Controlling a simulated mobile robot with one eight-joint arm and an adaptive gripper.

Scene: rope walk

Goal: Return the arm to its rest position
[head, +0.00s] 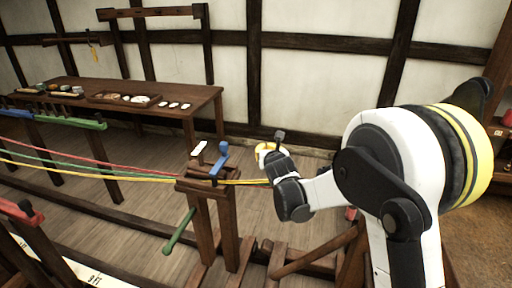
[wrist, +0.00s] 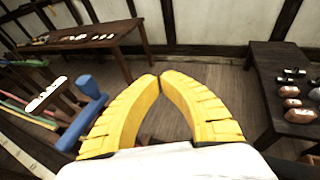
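My arm reaches in from the right of the head view, with its wrist bent near the middle of the picture. My gripper (wrist: 159,77) shows in the wrist view as two yellow fingers whose tips come together with nothing between them. In the head view only a small yellow part of the gripper (head: 265,149) shows behind the dark wrist, above and to the right of the wooden post with the blue handle. It appears to touch nothing.
A wooden post with a blue handle (head: 219,160) stands left of my gripper, with red, green and yellow ropes (head: 100,173) running left from it. A long table (head: 150,108) stands along the wall. A dark bench (wrist: 262,80) with spools is at right.

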